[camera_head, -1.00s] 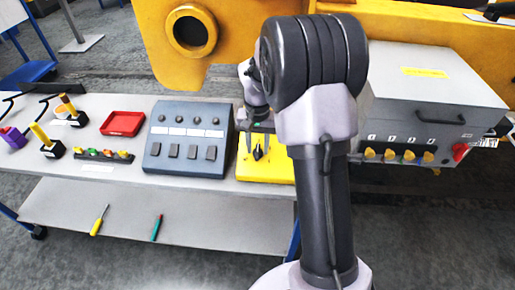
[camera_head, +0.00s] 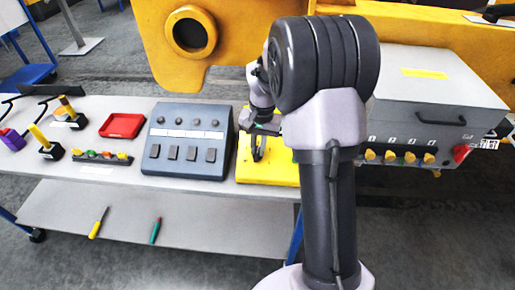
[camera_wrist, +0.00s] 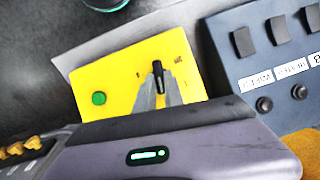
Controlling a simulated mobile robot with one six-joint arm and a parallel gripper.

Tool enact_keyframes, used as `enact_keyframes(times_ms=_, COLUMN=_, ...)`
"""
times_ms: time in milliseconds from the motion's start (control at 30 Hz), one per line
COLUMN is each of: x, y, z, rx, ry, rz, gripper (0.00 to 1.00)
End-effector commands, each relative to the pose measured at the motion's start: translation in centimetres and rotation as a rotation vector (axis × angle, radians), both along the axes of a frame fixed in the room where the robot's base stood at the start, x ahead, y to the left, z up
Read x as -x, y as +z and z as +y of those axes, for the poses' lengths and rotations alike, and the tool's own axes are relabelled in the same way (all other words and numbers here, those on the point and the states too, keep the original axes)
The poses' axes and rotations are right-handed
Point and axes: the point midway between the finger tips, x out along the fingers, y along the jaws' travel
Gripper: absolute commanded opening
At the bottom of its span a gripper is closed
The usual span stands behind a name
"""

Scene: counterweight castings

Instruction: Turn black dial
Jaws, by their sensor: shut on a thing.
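The black dial (camera_wrist: 158,72) is a narrow knob on top of a yellow box (camera_wrist: 118,72). In the wrist view my gripper (camera_wrist: 158,88) has one finger on each side of the dial, shut on it. The dial's pointer end shows between the fingertips, with small, hard-to-read marks around it. In the head view the yellow box (camera_head: 275,172) stands on the bench right of the grey panel, and my gripper (camera_head: 258,155) reaches down to it. There the fingers overlap and largely hide the dial.
A green button (camera_wrist: 99,98) is on the same yellow box. The grey switch panel (camera_head: 187,142) stands close beside it. A grey cabinet (camera_head: 430,90) with yellow knobs is at the right. A red tray (camera_head: 122,125) lies at the left.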

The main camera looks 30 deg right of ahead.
Motion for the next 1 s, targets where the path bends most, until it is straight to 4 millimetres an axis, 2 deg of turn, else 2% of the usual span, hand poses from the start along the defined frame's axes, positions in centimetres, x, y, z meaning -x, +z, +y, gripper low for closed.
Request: enact_keyframes(times_ms=1000, x=1.2, y=-1.0, z=-0.6, rx=-0.381, ry=-0.829, rz=-0.259, gripper=0.0)
